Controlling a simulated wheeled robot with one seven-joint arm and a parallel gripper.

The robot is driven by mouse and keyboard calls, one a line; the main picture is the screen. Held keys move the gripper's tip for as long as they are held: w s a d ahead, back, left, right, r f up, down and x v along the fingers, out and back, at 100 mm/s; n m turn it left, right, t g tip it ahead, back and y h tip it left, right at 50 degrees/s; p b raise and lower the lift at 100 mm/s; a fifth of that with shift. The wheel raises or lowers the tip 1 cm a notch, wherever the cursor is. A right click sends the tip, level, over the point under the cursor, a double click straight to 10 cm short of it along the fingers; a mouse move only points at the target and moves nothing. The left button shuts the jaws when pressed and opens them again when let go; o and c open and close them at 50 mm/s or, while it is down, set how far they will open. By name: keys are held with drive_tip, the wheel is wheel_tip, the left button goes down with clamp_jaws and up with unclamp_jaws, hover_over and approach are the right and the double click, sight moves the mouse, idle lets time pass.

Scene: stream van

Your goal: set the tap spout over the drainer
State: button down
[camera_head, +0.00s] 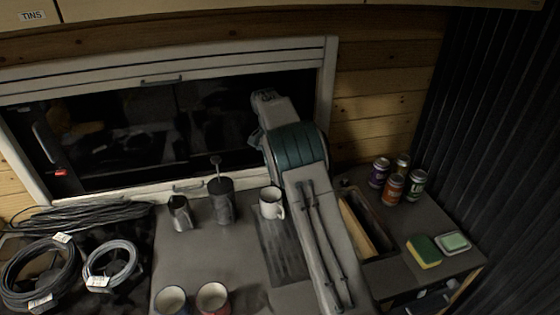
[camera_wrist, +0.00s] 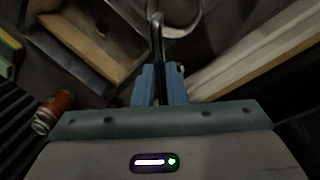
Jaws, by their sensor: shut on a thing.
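My gripper (camera_wrist: 160,85) shows blue fingers in the wrist view, closed on the thin metal tap spout (camera_wrist: 157,38). The spout runs up the picture from between the fingers, its tip close to a pale mug. In the head view my own arm hides the gripper and the spout. The drainer (camera_head: 283,250) is a grey ribbed area on the counter, left of my arm and partly covered by it. The white mug (camera_head: 271,203) stands at its back end. From these views I cannot tell exactly how far the spout reaches over the drainer.
A wood-sided sink recess (camera_head: 362,222) lies right of my arm. Several cans (camera_head: 392,186), a sponge (camera_head: 424,251) and a green soap dish (camera_head: 453,243) stand further right. A dark pot (camera_head: 222,200) and two mugs (camera_head: 212,298) are left. Cable coils (camera_head: 40,272) lie far left.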

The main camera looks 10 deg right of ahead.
drive_tip(key=shift+w+a+m, duration=0.15)
drive_tip(key=shift+a+m, duration=0.05)
drive_tip(key=shift+m, duration=0.2)
drive_tip(key=c, duration=1.5)
unclamp_jaws()
drive_tip(key=r, duration=0.2)
drive_tip(key=a+r, duration=0.1)
drive_tip(key=r, duration=0.2)
drive_tip(key=w+r, duration=0.1)
drive_tip(key=r, duration=0.1)
drive_tip(key=shift+a+r+b, duration=0.15)
drive_tip(key=shift+r+b, duration=0.1)
drive_tip(key=shift+b, duration=0.1)
